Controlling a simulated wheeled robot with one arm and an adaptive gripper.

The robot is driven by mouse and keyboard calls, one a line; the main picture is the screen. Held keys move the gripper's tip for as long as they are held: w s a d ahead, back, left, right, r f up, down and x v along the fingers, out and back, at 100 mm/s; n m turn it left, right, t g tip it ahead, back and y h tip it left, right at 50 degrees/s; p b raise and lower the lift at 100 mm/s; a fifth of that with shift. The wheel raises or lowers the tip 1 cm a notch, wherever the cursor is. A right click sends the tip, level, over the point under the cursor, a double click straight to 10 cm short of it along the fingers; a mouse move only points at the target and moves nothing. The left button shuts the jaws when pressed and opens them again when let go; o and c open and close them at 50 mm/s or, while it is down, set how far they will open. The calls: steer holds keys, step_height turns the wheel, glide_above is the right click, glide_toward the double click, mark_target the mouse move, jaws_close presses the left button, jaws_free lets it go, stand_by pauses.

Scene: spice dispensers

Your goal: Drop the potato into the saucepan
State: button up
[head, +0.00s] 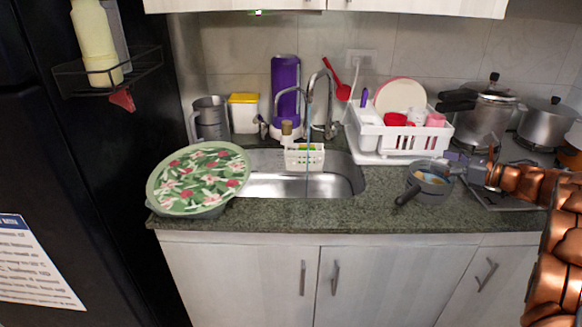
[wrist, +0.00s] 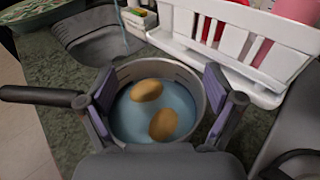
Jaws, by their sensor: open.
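The grey saucepan (head: 431,189) stands on the counter at the right, its dark handle pointing to the front left. In the wrist view the saucepan (wrist: 160,69) shows from above with a bluish inside. Two brown potatoes show within its rim: one potato (wrist: 146,90) nearer the middle and another potato (wrist: 163,124) closer to me. I cannot tell whether both rest on the bottom. My gripper (wrist: 160,92) is open above the saucepan, with its fingers apart on either side of the potatoes, touching neither. In the head view my gripper (head: 455,164) is at the saucepan's right side.
A white dish rack (head: 400,142) stands behind the saucepan. The sink (head: 290,186) is to the left, with a flowered round tray (head: 200,178) beyond it. Pots (head: 487,118) stand on the stove at the back right. The counter's front strip is clear.

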steer(key=v, duration=1.2)
